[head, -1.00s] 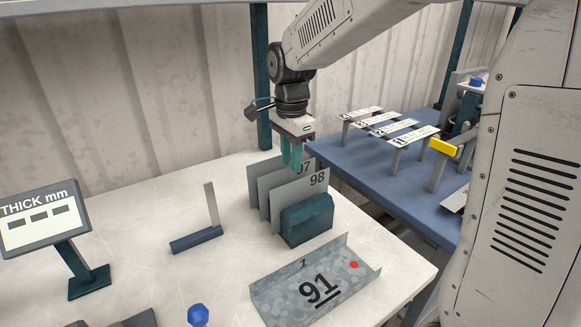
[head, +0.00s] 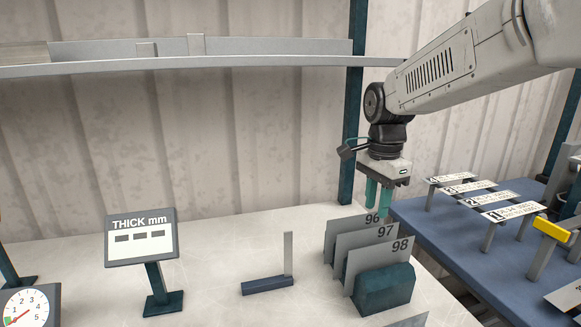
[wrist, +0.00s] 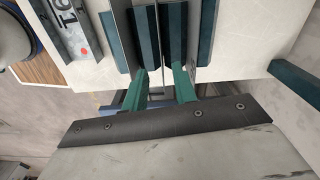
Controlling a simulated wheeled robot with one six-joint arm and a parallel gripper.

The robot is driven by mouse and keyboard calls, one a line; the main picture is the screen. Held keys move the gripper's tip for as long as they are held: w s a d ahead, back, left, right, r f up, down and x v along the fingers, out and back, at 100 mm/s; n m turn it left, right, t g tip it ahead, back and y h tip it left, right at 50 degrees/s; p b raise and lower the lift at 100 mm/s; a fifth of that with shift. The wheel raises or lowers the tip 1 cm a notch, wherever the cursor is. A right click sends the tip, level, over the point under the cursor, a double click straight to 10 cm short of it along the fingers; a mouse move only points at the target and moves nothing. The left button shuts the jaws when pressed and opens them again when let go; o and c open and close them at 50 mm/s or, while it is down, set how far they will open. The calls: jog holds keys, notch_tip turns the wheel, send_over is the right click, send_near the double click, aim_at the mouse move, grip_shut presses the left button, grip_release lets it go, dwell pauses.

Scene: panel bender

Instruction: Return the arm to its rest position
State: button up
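My gripper (head: 378,203) hangs from my arm, fingers pointing down, above and behind the rack of numbered plates. Its two green fingers stand apart, with a clear gap between them in the wrist view (wrist: 160,88), and nothing is held. The grey plates marked 96 (head: 345,224), 97 (head: 366,240) and 98 (head: 374,262) stand upright in a row behind a dark green block (head: 385,290). In the wrist view, the plates and dark blocks lie beyond the fingertips. I cannot tell the exact height of the fingertips above the plates.
A thickness display (head: 141,238) and a small upright gauge (head: 268,284) stand on the pale bench, with a dial (head: 25,308) at lower left. A shelf (head: 200,66) runs along the wall. A blue table (head: 445,235) with labelled stands is right.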

jog(key=s+d+f+n+t, duration=0.1)
jog(key=s+d+n, duration=0.2)
jog(key=s+n, duration=1.1)
jog(key=s, duration=1.3)
jog(key=shift+s+d, duration=0.15)
jog(key=shift+s, duration=0.25)
